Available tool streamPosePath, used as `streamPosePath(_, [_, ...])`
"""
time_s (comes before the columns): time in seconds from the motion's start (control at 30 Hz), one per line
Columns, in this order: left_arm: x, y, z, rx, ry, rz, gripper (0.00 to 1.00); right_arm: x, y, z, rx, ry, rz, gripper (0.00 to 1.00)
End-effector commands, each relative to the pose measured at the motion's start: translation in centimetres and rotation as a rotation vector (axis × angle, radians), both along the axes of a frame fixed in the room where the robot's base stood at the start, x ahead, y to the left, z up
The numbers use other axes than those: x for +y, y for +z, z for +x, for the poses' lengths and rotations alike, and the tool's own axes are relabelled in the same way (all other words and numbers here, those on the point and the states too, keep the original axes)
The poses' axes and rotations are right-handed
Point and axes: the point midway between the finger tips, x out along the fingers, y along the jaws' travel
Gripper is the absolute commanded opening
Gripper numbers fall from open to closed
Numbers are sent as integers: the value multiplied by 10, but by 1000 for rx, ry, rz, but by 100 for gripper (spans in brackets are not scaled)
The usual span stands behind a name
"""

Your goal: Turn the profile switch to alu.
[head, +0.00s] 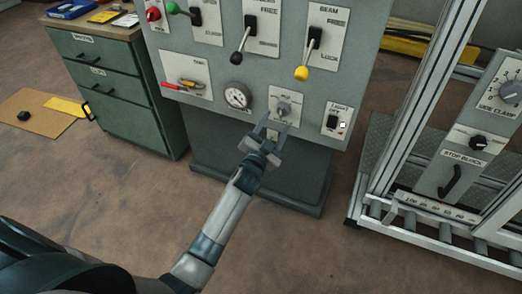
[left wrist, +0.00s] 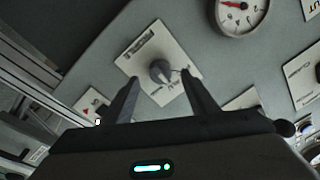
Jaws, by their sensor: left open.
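The profile switch is a grey rotary knob (head: 283,109) on a white label plate (head: 291,97), low on the grey control panel. In the left wrist view the knob (left wrist: 160,71) sits on its tilted plate (left wrist: 137,50); the lettering is too small to read, so I cannot tell which position it points to. My left gripper (head: 274,130) is open just in front of and below the knob. In the left wrist view its two fingers (left wrist: 158,95) stand to either side of the knob, apart from it. My right gripper is not in view.
A round gauge (head: 238,96) is left of the switch, and a black rocker switch (head: 332,122) is right of it. Levers with black (head: 237,58) and yellow (head: 302,73) knobs hang above. A metal frame (head: 420,110) stands at the right, a green drawer cabinet (head: 120,75) at the left.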

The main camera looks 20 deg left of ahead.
Motion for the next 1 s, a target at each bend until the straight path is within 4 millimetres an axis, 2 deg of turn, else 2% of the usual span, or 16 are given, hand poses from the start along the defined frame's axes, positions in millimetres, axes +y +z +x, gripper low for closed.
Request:
streamPosePath(0.3, [0,-2,-63,1,0,0,53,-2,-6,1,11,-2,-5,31])
streamPosePath(0.53, [0,-3,-102,1,0,0,53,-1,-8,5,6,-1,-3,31])
streamPosePath(0.73, [1,-4,-121,0,0,-1,53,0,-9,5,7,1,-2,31])
streamPosePath(1.0, [1,-4,-126,-1,-1,0,53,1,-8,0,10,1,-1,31])
